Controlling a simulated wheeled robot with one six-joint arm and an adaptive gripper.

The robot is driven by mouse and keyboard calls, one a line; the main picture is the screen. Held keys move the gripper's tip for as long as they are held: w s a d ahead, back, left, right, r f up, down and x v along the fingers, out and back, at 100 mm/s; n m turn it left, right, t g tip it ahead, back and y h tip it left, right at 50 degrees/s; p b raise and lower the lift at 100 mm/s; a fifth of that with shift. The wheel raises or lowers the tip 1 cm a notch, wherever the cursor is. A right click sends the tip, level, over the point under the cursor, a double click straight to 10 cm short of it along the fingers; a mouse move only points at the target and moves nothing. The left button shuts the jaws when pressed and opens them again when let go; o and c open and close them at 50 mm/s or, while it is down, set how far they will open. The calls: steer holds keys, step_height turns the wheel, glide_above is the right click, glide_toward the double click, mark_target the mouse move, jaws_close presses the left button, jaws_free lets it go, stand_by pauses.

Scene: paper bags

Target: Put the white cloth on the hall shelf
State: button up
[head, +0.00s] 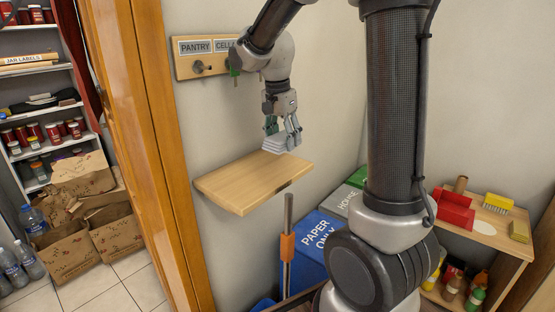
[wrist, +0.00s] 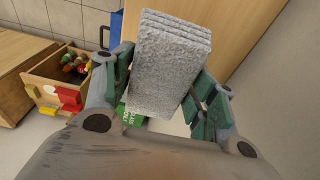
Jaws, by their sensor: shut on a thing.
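The white cloth (head: 277,145) is a folded, layered stack held between the fingers of my gripper (head: 283,127). In the wrist view the cloth (wrist: 168,62) looks grey-white and textured, with the green-padded fingers of my gripper (wrist: 160,95) on both sides of it. The hall shelf (head: 252,183) is a bare light-wood board on the wall. My gripper points down over the shelf's back right part, and the cloth is at or just above the board. I cannot tell whether it touches. The shelf (wrist: 225,30) also shows behind the cloth in the wrist view.
A key rail (head: 205,58) marked PANTRY and CELLAR is on the wall above the shelf. Blue (head: 310,245) and grey bins stand below. A small wooden unit (head: 500,235) with brushes is at right. A doorway at left shows pantry shelves and paper bags (head: 85,215).

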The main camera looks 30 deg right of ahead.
mark_target(283, 165)
steer(key=shift+f, duration=3)
steer(key=shift+f, duration=0.2)
steer(key=o, duration=1)
steer(key=r, duration=0.4)
steer(key=a+r, duration=0.1)
steer(key=r, duration=0.3)
steer(key=s+r, duration=0.1)
steer(key=r, duration=0.3)
steer(key=shift+a+r, duration=0.25)
steer(key=s+n+t, duration=0.1)
steer(key=s+n, duration=0.3)
steer(key=s, duration=0.3)
steer(key=s+d+f+n+t+y, duration=0.1)
steer(key=s+n, duration=0.4)
steer(key=s, duration=0.2)
steer(key=s+n+t, duration=0.1)
steer(key=s+n, duration=0.3)
steer(key=s, duration=0.3)
steer(key=shift+s+d+f+n+t+y, duration=0.2)
steer(key=shift+s+n+t+y, duration=0.1)
steer(key=shift+t, duration=0.1)
steer(key=shift+r, duration=0.1)
